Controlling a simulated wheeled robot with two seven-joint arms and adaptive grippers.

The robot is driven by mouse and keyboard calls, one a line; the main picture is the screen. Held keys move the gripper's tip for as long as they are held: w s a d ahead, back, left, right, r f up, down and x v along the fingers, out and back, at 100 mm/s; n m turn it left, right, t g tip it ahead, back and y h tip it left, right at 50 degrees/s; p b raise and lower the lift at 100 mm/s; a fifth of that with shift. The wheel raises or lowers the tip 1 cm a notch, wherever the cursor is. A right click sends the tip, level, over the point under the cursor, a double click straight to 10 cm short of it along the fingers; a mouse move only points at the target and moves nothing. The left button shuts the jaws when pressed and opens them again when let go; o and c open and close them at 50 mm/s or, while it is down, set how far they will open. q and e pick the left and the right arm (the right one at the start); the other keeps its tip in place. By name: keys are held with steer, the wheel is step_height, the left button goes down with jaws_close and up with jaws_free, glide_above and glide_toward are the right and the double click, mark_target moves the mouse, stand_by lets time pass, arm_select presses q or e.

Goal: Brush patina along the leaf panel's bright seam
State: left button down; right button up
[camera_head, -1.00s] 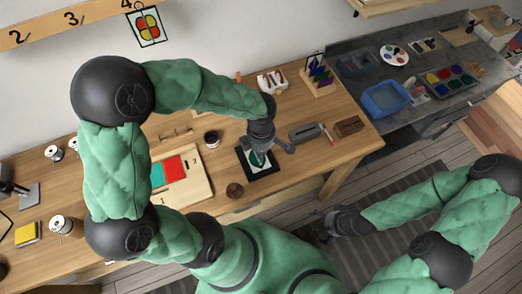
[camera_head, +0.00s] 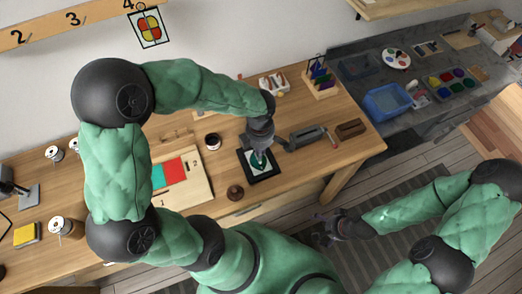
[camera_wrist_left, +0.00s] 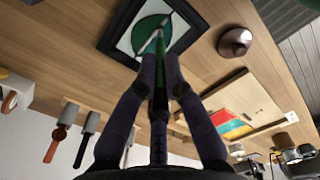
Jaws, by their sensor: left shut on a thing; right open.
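The leaf panel (camera_head: 264,173), a black-framed square with a green leaf on white, lies flat near the table's front edge. It also shows at the top of the left wrist view (camera_wrist_left: 118,42). My left gripper (camera_head: 261,151) is over the panel, pointing down. In the left wrist view its fingers (camera_wrist_left: 159,66) are shut on a slim brush with a green handle (camera_wrist_left: 158,92). The brush's pale tip (camera_wrist_left: 154,40) is over the leaf; I cannot tell whether it touches. The gripper hides part of the panel. My right gripper (camera_head: 322,232) is open and empty, away from the table.
A grey metal holder (camera_head: 306,137) and a brown block (camera_head: 350,128) stand right of the panel. A small brown bowl (camera_head: 235,192) and a board with coloured pieces (camera_head: 196,190) are at its left. A dark jar (camera_head: 212,141) stands behind.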

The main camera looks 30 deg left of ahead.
arm_select(q)
steer(key=shift+w+a, duration=0.35)
steer(key=shift+a, duration=0.1)
steer(key=shift+w, duration=0.1)
steer(key=shift+w+a+b, duration=0.3)
steer(key=shift+a+b, duration=0.15)
steer(key=shift+a, duration=0.1)
steer(key=shift+w+a+f, duration=0.1)
steer(key=shift+w+a, duration=0.2)
steer(key=shift+w, duration=0.05)
steer(key=shift+w+a, duration=0.1)
steer(key=shift+a, duration=0.05)
steer(key=shift+w+a+b, duration=0.25)
steer(key=shift+a+b, duration=0.1)
steer(key=shift+w+a, duration=0.1)
steer(key=shift+w, duration=0.05)
steer(key=shift+w+a, duration=0.3)
